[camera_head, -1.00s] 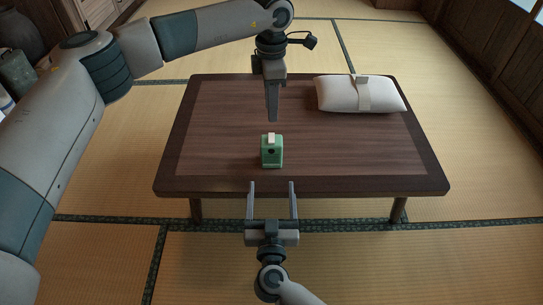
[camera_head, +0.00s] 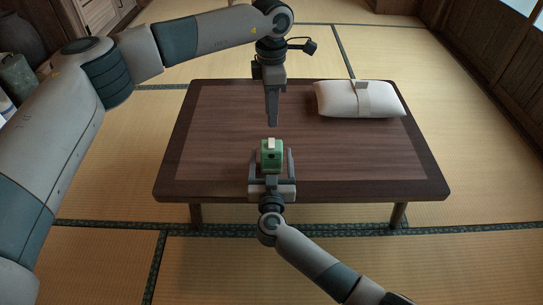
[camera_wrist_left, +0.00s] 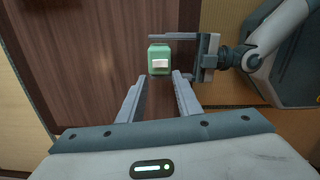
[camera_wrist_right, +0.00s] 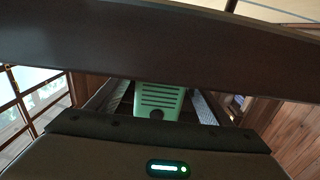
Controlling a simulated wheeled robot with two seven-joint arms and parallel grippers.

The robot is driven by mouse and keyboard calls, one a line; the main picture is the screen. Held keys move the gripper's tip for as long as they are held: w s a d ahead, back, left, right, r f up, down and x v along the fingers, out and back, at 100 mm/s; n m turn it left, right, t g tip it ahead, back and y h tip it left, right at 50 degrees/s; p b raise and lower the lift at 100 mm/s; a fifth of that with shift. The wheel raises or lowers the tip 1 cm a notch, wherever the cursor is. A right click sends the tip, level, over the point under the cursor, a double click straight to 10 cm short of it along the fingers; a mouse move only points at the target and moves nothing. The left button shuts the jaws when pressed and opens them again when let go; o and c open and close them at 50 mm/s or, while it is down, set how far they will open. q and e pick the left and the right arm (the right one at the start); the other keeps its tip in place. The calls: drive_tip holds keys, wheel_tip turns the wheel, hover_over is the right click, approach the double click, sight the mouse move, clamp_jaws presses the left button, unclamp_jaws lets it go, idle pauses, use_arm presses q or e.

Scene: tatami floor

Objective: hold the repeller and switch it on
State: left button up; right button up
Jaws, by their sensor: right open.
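The repeller (camera_head: 271,158) is a small green box with a white switch on top, standing upright near the front edge of the table (camera_head: 340,160). Its white switch (camera_wrist_left: 160,63) shows from above in the left wrist view. My right gripper (camera_head: 271,152) is open at the table's front, its fingers on either side of the repeller. The slotted front of the repeller (camera_wrist_right: 158,98) shows between these fingers in the right wrist view. My left gripper (camera_head: 273,125) is pointed down above and behind the repeller. In the left wrist view its fingers are apart and empty.
A white cushion (camera_head: 360,100) with a band lies at the table's back right. The rest of the tabletop is clear. A dark edge (camera_wrist_right: 160,45) crosses the right wrist view above the repeller. Tatami floor (camera_head: 460,120) surrounds the table.

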drive_tip(key=shift+w, duration=0.3)
drive_tip(key=shift+c, duration=0.2)
